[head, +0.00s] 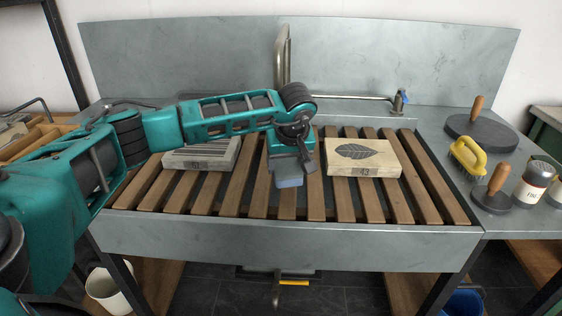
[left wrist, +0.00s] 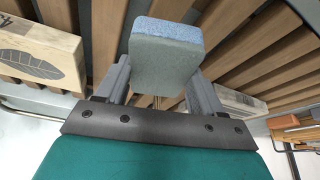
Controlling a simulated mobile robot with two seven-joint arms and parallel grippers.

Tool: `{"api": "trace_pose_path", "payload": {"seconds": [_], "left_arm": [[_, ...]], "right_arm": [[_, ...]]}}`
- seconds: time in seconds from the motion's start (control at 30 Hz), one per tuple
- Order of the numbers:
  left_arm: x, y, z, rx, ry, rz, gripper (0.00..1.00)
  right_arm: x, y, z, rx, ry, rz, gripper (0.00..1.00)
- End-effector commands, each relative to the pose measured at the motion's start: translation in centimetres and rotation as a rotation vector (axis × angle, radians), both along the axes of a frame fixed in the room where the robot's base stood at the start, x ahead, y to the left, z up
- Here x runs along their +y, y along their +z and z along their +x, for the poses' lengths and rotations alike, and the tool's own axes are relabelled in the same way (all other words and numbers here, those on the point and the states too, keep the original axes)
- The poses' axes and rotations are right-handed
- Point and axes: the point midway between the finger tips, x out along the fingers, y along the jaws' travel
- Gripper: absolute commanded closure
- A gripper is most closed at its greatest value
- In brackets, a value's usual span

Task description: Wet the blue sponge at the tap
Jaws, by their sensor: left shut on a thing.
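My left gripper (head: 290,170) is above the wooden slats in the middle of the sink. It is shut on the blue sponge (head: 290,182), which shows below the fingers. In the left wrist view the sponge (left wrist: 166,50) sits between the two fingers of the gripper (left wrist: 158,85), with a paler, bluer end face. My right gripper is not in view.
A leaf-pattern stone (head: 362,158) marked 43 lies right of the gripper; another stone (head: 203,154) lies left, partly behind my arm. A yellow-handled brush (head: 467,157), round dark discs (head: 481,133) and a shaker (head: 534,183) stand on the right ledge. Slats between the stones are bare.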

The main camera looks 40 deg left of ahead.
Motion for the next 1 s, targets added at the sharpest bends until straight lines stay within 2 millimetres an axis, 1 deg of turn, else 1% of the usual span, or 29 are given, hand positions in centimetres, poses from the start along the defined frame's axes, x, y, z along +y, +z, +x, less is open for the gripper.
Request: {"api": "trace_pose_path", "payload": {"seconds": [0.3, 0.6, 1.0], "left_arm": [[-2.3, 0.1, -1.3, 0.002, -0.003, -0.001, 0.57], [-4.3, 0.0, -2.3, 0.001, -0.002, -0.001, 0.57], [-4.6, 0.0, -2.5, 0.000, -0.001, 0.000, 0.57]], "right_arm": [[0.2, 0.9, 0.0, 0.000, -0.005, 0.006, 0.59], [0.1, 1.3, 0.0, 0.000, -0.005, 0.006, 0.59], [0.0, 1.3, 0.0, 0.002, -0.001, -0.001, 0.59]]}}
